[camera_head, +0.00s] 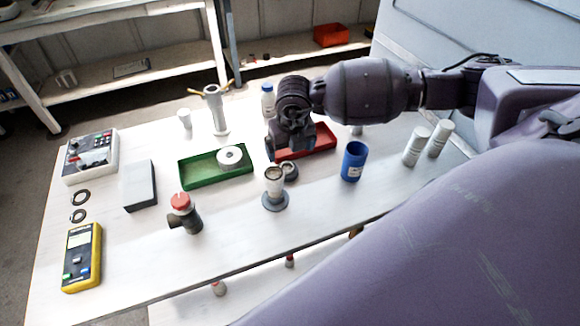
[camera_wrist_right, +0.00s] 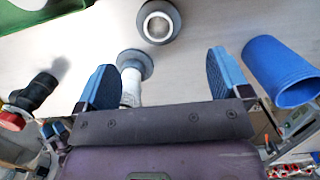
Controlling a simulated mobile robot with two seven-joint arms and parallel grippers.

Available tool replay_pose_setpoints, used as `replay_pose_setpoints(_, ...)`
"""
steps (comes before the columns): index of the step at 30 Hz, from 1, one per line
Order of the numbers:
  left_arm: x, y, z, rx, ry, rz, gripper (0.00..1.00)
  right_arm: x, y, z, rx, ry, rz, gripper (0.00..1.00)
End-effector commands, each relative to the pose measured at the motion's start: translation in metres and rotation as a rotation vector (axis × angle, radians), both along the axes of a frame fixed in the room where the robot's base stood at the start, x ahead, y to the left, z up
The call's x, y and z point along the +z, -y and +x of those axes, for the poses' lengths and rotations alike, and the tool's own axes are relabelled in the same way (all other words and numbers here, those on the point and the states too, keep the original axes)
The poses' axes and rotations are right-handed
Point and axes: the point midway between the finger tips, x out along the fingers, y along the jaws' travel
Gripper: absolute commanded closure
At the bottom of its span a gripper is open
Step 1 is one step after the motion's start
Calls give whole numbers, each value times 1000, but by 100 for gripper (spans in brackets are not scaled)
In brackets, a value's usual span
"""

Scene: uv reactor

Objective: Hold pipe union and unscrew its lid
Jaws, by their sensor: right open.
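A dark tee-shaped pipe fitting with a red cap (camera_head: 180,202), which looks like the pipe union, stands upright at the front left of the table. It also shows at the left edge of the right wrist view (camera_wrist_right: 34,92). My right gripper (camera_head: 290,146) is open and empty above the middle of the table, well to the right of that fitting. In the right wrist view its two blue fingers (camera_wrist_right: 160,82) are spread apart. A pale cylinder on a grey flange (camera_wrist_right: 131,84) shows between them, partly hidden by one finger.
The pale flanged piece (camera_head: 275,190) stands beside a dark ring piece (camera_head: 289,170). A green tray (camera_head: 190,181) lies behind, a red tray (camera_head: 322,143) behind my gripper, and a blue cup (camera_head: 353,162) to the right. A yellow meter (camera_head: 82,256) is far left. The front edge is clear.

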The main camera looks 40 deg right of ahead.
Motion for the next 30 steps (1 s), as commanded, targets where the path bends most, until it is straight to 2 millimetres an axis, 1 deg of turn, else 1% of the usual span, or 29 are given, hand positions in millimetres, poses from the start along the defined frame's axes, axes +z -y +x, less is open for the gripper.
replay_pose_setpoints(1,0,0,0,0,0,0,27,-9,-1,0,0,-4,1,6)
replay_pose_setpoints(3,0,0,0,0,0,0,27,-18,0,2,-1,-3,2,6)
replay_pose_setpoints(6,0,0,0,0,0,0,27,-29,1,4,-1,-3,1,6)
replay_pose_setpoints(13,1,0,0,0,1,-1,27,-42,1,6,-1,-3,2,6)
replay_pose_setpoints(21,4,0,0,1,3,0,27,-77,2,12,-2,-4,2,6)
replay_pose_setpoints(25,4,0,0,1,3,0,27,-85,2,13,-1,-1,3,6)
replay_pose_setpoints(30,4,0,0,1,2,0,27,-86,2,13,-1,-2,2,6)
